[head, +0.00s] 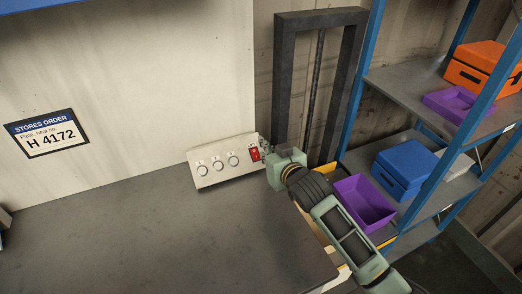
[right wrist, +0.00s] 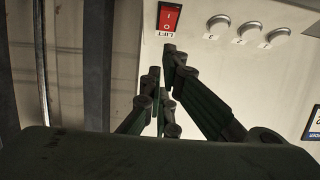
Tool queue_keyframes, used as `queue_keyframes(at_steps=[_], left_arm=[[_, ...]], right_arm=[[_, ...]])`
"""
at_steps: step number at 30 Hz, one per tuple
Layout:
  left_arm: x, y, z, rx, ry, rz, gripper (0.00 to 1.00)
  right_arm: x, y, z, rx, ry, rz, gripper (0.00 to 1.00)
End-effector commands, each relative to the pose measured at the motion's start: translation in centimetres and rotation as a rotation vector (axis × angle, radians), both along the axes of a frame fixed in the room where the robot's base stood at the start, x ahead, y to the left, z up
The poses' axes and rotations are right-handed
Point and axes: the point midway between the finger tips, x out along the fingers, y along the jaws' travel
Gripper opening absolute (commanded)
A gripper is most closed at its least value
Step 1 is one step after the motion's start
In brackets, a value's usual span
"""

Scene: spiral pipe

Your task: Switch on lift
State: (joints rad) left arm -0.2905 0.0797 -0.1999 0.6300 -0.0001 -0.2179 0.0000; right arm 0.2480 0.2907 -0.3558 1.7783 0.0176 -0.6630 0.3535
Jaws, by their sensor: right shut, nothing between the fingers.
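A pale control box stands at the back of the grey worktop. Its red rocker switch (head: 254,154) is on the right end of its face; the switch also shows in the right wrist view (right wrist: 169,20), marked I and O, with the word LIFT beside it. My right gripper (head: 264,151) is shut and empty, just right of the switch in the head view. In the right wrist view its fingertips (right wrist: 168,60) are just below the switch in the picture; I cannot tell whether they touch the box. Which way the rocker is tilted is unclear. My left gripper is not in view.
Several round knobs (head: 218,162) sit left of the switch. A dark upright lift frame (head: 283,80) stands behind my right gripper. A blue-posted shelf (head: 400,88) with orange, purple and blue containers is at the right. The worktop (head: 140,225) is clear.

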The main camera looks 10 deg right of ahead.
Motion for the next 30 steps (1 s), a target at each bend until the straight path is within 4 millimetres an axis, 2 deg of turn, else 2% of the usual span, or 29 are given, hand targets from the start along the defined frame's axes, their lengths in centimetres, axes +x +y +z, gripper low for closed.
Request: queue_keyframes(at_steps=[3, 6, 10, 26, 30], left_arm=[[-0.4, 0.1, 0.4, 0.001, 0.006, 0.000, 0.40], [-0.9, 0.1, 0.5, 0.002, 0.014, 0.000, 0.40], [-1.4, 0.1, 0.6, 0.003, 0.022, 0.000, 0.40], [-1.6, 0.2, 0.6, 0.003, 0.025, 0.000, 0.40], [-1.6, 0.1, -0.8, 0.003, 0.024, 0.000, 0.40]], right_arm=[[2.0, 0.4, -0.5, -0.001, 0.001, 0.000, 0.00], [2.5, 0.5, -2.1, -0.002, 0.004, -0.001, 0.00], [3.2, 0.6, -3.2, 0.000, 0.001, 0.000, 0.00], [3.6, 0.7, -4.3, 0.000, 0.000, 0.000, 0.00], [3.5, 0.8, -6.0, 0.008, -0.024, 0.000, 0.00]])
